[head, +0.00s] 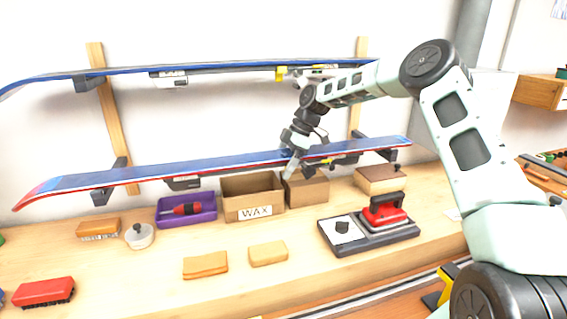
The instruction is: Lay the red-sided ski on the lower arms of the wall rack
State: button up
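The red-sided ski (200,169), with a blue top, stretches level across the lower arms of the wall rack. The left lower arm (101,197) and the right lower arm (389,155) show beneath it. The ski looks to rest on them, though a small gap cannot be ruled out. My gripper (291,166) is at the ski, right of its middle, with a pale finger in front of its near edge. The other finger is not clear, so I cannot tell whether the gripper grips the ski.
A blue ski (220,68) lies on the upper arms. Below are a purple tray (187,211), a wax box (252,197), another cardboard box (307,188) and a red iron (384,214) on a dark base.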

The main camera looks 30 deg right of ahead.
jog(key=shift+f, duration=0.1)
jog(key=b+v, duration=0.3)
jog(key=v, duration=1.4)
jog(key=shift+r, duration=0.25)
jog(key=s+a+f+m+g+h, duration=0.15)
jog(key=s+a, duration=0.35)
jog(key=a, duration=0.8)
jog(key=s+a+f+h, duration=0.15)
jog(key=s+a, duration=0.35)
jog(key=a, duration=0.8)
jog(key=s+a+f+m+h, duration=0.1)
jog(key=s+a+f+m, duration=0.2)
jog(key=s, duration=0.7)
jog(key=s+a+f, duration=0.3)
jog(key=s+a, duration=0.3)
jog(key=s, duration=0.4)
jog(key=s+d+f+m, duration=0.1)
jog(key=s+d+f, duration=0.1)
jog(key=s, duration=0.5)
jog(key=s+d+f+m, duration=0.2)
jog(key=s+f, duration=0.1)
jog(key=s, duration=0.4)
jog(key=shift+h, duration=0.4)
